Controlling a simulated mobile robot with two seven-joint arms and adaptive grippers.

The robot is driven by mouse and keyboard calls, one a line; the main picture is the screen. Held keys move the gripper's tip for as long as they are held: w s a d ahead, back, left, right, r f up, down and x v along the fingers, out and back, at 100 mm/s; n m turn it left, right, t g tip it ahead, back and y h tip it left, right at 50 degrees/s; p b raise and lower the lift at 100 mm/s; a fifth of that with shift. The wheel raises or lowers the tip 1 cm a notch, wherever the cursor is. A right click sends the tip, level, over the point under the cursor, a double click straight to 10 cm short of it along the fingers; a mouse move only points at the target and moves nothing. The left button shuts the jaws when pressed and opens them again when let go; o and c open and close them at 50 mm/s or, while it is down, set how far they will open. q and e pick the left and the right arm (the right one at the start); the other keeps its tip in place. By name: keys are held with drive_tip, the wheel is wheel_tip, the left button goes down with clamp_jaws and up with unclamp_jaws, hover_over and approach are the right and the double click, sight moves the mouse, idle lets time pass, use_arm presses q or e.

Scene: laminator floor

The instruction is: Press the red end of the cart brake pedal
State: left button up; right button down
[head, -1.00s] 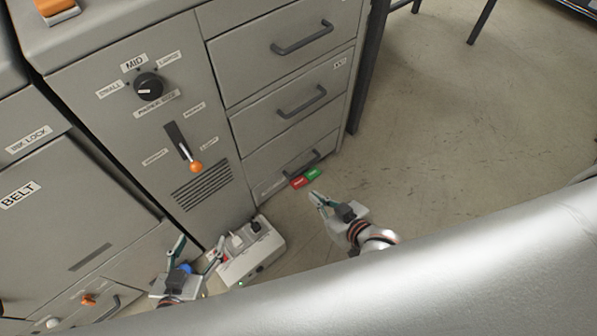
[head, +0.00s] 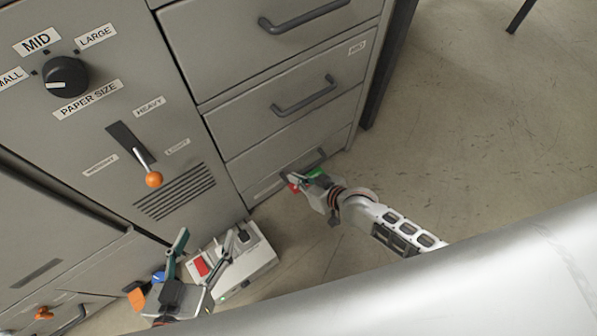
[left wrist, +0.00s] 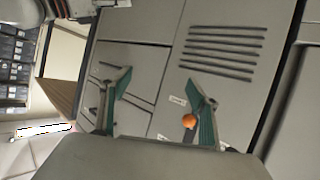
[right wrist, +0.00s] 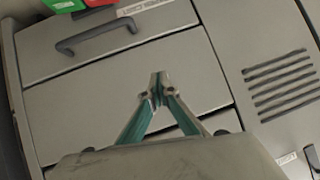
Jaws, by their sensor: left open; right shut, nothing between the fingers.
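The pedal's red end (head: 292,187) and green end (head: 316,173) show low in front of the cabinet's bottom drawer, partly hidden by my right gripper (head: 302,180). In the right wrist view the green end (right wrist: 62,5) and red end (right wrist: 97,2) are cut off at the top left. My right gripper also shows there (right wrist: 158,88), shut and empty, with its tips apart from the pedal in the picture. Whether it touches the pedal cannot be told. My left gripper (head: 205,243) is open and empty near the cabinet's lower front; the left wrist view also shows it open (left wrist: 158,80).
A light power box (head: 245,265) with a red switch stands on the floor between my grippers. Drawer handles (head: 305,94) stick out from the cabinet front. An orange-knobbed lever (head: 154,179) is at left.

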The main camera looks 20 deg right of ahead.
use_arm(q)
wheel_tip(320, 180, down, 2)
drive_tip(key=b, duration=0.4)
drive_tip(key=shift+s+f+m+g+b, duration=0.2)
drive_tip(key=shift+m+g+b, duration=0.1)
drive_tip(key=shift+m+b, duration=0.1)
use_arm(e)
drive_tip(key=w+d+f+g, duration=0.1)
drive_tip(key=d+f, duration=0.2)
drive_tip(key=f, duration=0.4)
drive_tip(key=w+d+f+m+h, duration=0.1)
drive_tip(key=d+f, duration=0.3)
drive_tip(key=f, duration=0.4)
drive_tip(key=shift+w+g, duration=0.4)
drive_tip(key=shift+w, duration=0.35)
drive_tip(key=shift+f, duration=0.1)
